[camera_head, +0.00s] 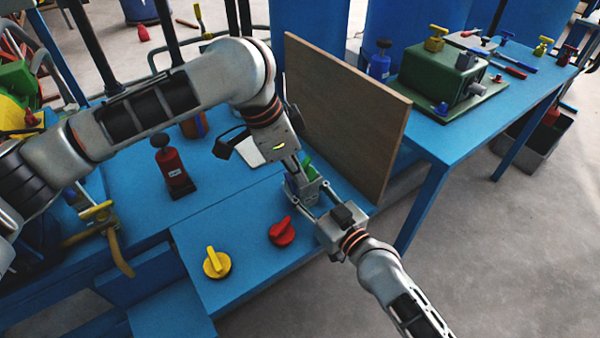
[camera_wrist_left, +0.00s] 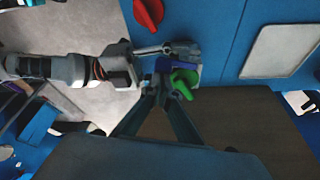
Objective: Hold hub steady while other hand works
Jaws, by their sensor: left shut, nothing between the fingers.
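A small grey-blue hub (camera_head: 301,187) with a green handle (camera_head: 308,167) sits by the board's lower edge, partly hidden by both grippers. In the left wrist view the hub shows as a dark blue piece (camera_wrist_left: 170,65) beside the green handle (camera_wrist_left: 184,84). My left gripper (camera_head: 294,172) reaches down to it from above. Its fingertips (camera_wrist_left: 158,82) are together, empty, close beside the hub; contact is unclear. My right gripper (camera_head: 318,196) comes from the lower right, its fingers at the hub's side; whether they close on it is hidden.
A brown upright board (camera_head: 345,115) stands behind the grippers. A red knob (camera_head: 282,232) and a yellow knob (camera_head: 216,263) are on the blue bench front. A red bottle-like item (camera_head: 172,165) stands farther left. A green box (camera_head: 440,77) sits on the right-hand table.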

